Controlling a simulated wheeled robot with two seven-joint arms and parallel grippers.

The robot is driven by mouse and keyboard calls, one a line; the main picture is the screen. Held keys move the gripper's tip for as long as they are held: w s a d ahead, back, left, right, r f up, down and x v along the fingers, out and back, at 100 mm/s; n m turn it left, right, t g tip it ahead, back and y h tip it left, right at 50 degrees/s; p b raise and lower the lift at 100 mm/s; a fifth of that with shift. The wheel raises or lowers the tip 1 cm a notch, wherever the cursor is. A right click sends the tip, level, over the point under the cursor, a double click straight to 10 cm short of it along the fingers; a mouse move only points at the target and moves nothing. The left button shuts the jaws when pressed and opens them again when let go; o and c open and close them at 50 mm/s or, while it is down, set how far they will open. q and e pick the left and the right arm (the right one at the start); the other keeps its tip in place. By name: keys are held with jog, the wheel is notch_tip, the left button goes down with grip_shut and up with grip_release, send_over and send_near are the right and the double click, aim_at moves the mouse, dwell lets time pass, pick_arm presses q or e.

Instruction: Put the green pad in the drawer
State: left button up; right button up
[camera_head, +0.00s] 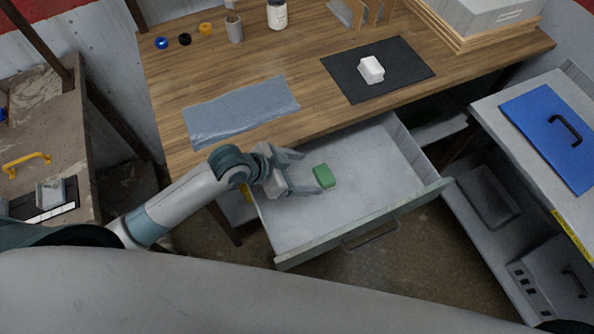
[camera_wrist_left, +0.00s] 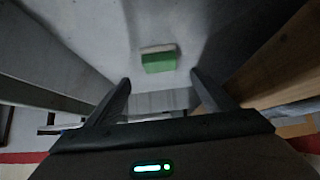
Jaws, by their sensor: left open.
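The green pad (camera_head: 323,176) is a small block in or over the open drawer (camera_head: 385,165), near its left half. In the left wrist view the green pad (camera_wrist_left: 158,61) shows a pale strip on one side and appears to rest on the drawer's grey floor, beyond the fingertips. My left gripper (camera_head: 306,172) reaches in from the left, over the drawer; its fingers are open, with the pad just past their tips. In the left wrist view the two fingers (camera_wrist_left: 160,84) are spread, with nothing between them. My right gripper is not in view.
The wooden table (camera_head: 300,120) stands above the drawer, with a grey-blue cloth (camera_head: 240,108), a black mat (camera_head: 400,80) and a white block (camera_head: 371,69). The drawer front (camera_head: 365,225) with its handle is pulled out. A grey cabinet (camera_head: 500,115) with a blue panel (camera_head: 550,130) stands at right.

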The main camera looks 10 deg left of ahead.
pick_arm(q)
jog(key=v, duration=0.2)
jog(key=shift+s+a+r, duration=0.15)
jog(key=shift+a+r, duration=0.1)
jog(key=shift+r, duration=0.05)
jog(key=shift+r, duration=0.1)
dwell(0.6)
